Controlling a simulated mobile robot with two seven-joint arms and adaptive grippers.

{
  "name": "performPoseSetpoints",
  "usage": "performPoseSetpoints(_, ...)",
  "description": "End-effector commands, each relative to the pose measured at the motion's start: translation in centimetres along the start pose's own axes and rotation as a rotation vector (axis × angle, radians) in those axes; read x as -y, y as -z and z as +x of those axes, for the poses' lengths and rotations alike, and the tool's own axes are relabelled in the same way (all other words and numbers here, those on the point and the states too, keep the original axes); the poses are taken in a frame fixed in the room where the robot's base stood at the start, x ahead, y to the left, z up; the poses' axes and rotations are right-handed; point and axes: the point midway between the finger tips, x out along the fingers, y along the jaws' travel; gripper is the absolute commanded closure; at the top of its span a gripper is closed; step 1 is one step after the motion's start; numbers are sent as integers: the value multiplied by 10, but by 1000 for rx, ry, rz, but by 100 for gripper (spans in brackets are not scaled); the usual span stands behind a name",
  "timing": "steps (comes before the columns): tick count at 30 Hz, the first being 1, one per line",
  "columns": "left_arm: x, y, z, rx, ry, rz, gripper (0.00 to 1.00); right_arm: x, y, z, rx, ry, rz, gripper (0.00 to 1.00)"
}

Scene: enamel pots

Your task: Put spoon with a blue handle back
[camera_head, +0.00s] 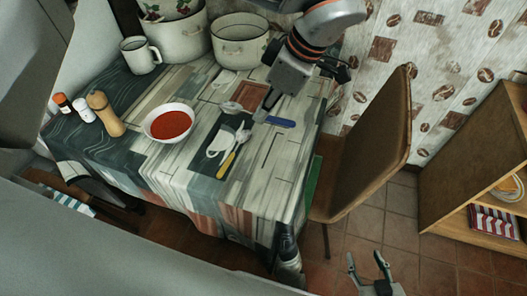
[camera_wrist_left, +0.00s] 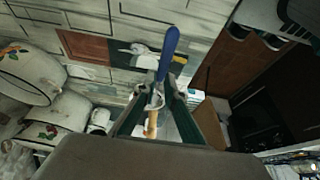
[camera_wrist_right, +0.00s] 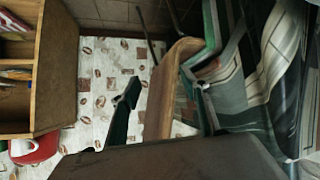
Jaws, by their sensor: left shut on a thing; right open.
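The spoon's blue handle (camera_head: 280,122) shows at the right part of the table, just past my left gripper (camera_head: 264,112). In the left wrist view, the blue handle (camera_wrist_left: 168,52) sticks out beyond the fingertips of my left gripper (camera_wrist_left: 160,92), which is shut on the spoon above the table. The spoon's lower part is partly hidden between the fingers. A spoon with a yellow handle (camera_head: 228,163) lies on a dark patch beside a white utensil (camera_head: 219,143). My right gripper (camera_head: 374,272) is open and empty, low over the floor; its fingers also show in the right wrist view (camera_wrist_right: 165,95).
A white bowl of red soup (camera_head: 169,123), a pepper mill (camera_head: 104,113), shakers (camera_head: 83,110), a mug (camera_head: 139,55) and enamel pots (camera_head: 239,41) stand on the table. A chair (camera_head: 370,145) stands at the right.

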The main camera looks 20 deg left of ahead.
Motion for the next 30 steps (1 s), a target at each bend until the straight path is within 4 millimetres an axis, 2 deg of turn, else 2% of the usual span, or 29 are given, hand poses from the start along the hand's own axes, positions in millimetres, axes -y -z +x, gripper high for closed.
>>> performPoseSetpoints(1, 1, -7, 16, 1, 7, 4, 100, 0, -2, 1, 0, 0, -1, 54)
performPoseSetpoints(6, 1, -22, 53, 1, 6, 5, 100, -1, -1, 2, -4, -4, -5, 54)
performPoseSetpoints(12, 0, -37, 88, 2, 2, 4, 100, -2, -7, 3, 3, -7, -10, 54)
performPoseSetpoints(20, -1, -43, 103, 1, -1, 2, 100, -5, -1, 6, -8, -12, -13, 54)
performPoseSetpoints(27, 0, -56, 134, 2, 3, 4, 100, -5, -2, 8, -11, -13, -14, 54)
performPoseSetpoints(30, -1, -58, 138, 2, -1, 3, 100, -5, -1, 8, -11, -13, -15, 54)
